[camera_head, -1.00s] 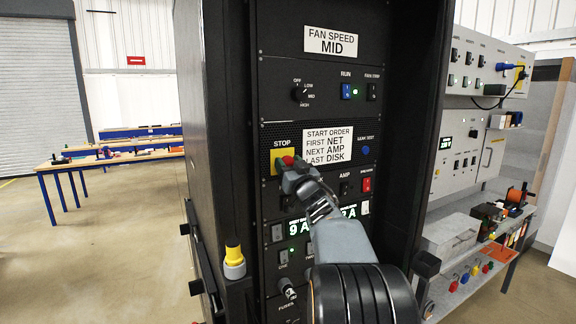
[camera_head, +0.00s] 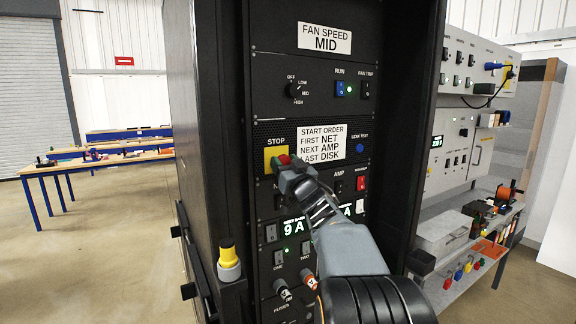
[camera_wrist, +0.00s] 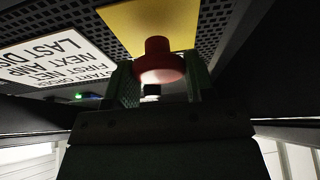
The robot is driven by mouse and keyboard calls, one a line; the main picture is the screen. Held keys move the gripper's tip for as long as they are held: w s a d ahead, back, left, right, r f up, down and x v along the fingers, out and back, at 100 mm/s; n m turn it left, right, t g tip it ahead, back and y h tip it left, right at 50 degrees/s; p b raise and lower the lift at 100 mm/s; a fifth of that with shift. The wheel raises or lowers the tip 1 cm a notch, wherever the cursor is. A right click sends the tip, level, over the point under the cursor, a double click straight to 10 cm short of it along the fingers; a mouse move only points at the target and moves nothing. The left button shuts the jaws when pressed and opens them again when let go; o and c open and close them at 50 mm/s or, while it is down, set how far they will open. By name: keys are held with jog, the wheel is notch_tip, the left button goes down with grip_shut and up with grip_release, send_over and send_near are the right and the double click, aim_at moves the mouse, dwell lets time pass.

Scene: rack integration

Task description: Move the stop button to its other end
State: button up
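The stop button (camera_head: 284,159) is a red mushroom head on a yellow plate (camera_head: 271,157), under the label STOP on the black rack panel. My gripper (camera_head: 289,165) is at the button and partly covers it in the head view. In the wrist view the red button (camera_wrist: 160,62) stands between the two dark fingertips (camera_wrist: 160,82), one on each side, in front of the yellow plate (camera_wrist: 150,24). The fingers are apart by about the button's width. I cannot tell whether they touch it. Whether the button is pressed in or out does not show clearly.
A START ORDER label (camera_head: 321,144) and a blue LEAK TEST button (camera_head: 359,148) are right of the stop button. A red-covered switch (camera_head: 361,183) is lower right. A yellow-topped post (camera_head: 229,258) stands at the rack's lower left. A wall panel and shelf are at the right.

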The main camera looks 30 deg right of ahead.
jog(key=o, duration=0.4)
jog(key=shift+s, duration=0.15)
jog(key=shift+o, duration=0.2)
jog(key=shift+s+f, duration=0.2)
jog(key=shift+s, duration=0.05)
jog(key=b+v, duration=0.5)
jog(key=v, duration=0.8)
jog(key=shift+s+r, duration=0.1)
jog(key=shift+s, duration=0.05)
